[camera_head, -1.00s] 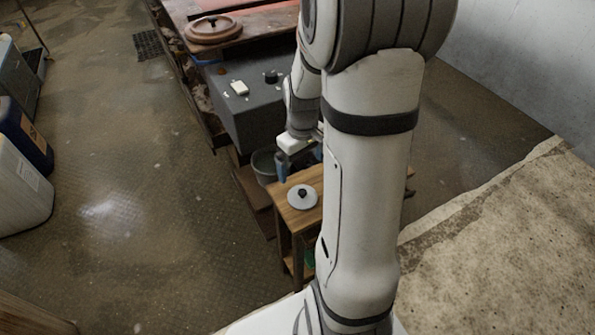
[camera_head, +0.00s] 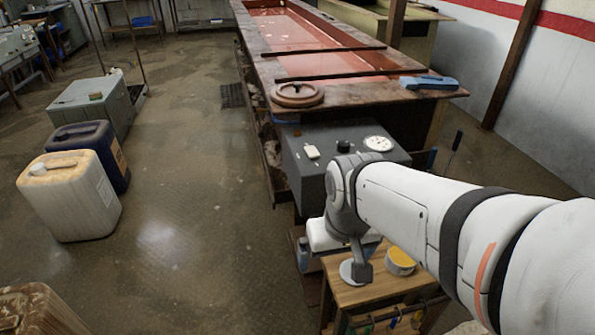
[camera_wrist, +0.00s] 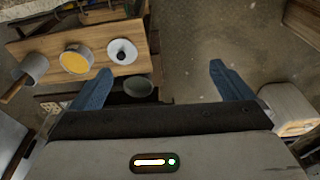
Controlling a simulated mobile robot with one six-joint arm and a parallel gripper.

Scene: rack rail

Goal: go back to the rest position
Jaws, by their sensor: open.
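My gripper (camera_wrist: 160,67) is open, its two blue fingers wide apart with nothing between them in the wrist view. In the head view, my gripper (camera_head: 307,252) hangs at the left edge of a small wooden table, partly hidden by its own wrist. The wooden table (camera_wrist: 135,20) lies at upper left in the wrist view, outside the fingers.
A grey bucket (camera_wrist: 139,88) stands beside the table. A grey box with a gauge (camera_head: 322,180) stands behind my gripper, by a long red-lined trough (camera_head: 300,35). Two jerrycans, one white (camera_head: 75,200) and one blue (camera_head: 98,150), stand left. The floor between is open.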

